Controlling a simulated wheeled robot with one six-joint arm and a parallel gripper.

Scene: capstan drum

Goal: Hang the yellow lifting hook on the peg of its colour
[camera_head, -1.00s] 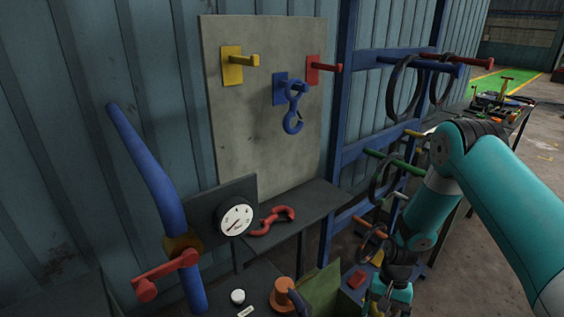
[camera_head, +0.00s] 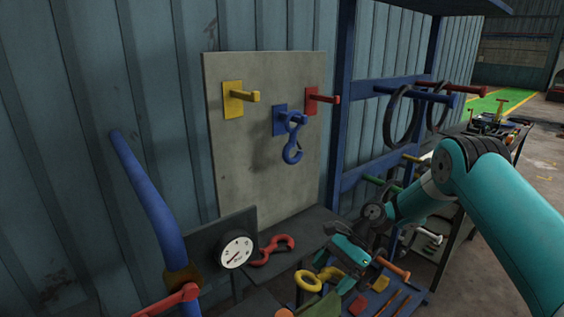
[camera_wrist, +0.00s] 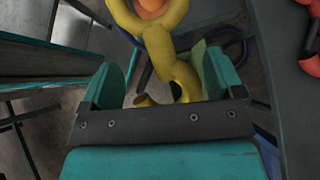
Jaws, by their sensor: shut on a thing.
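The yellow lifting hook (camera_head: 318,279) is in my gripper (camera_head: 345,268), low at the centre right of the head view. In the wrist view the hook (camera_wrist: 168,60) runs between the two teal fingers of my gripper (camera_wrist: 160,85), its ring end pointing away. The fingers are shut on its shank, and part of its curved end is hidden. The yellow peg (camera_head: 243,95) sticks out from a yellow plate at the upper left of the grey board (camera_head: 225,160). The peg is bare. My gripper is below it and to its right, well apart.
A blue hook (camera_head: 291,150) hangs on the blue peg, right of the yellow one. The red peg (camera_head: 325,99) is bare. A red hook (camera_head: 272,250) lies on the shelf by a gauge (camera_head: 236,251). A blue rack (camera_head: 345,140) with black rings stands right of the board.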

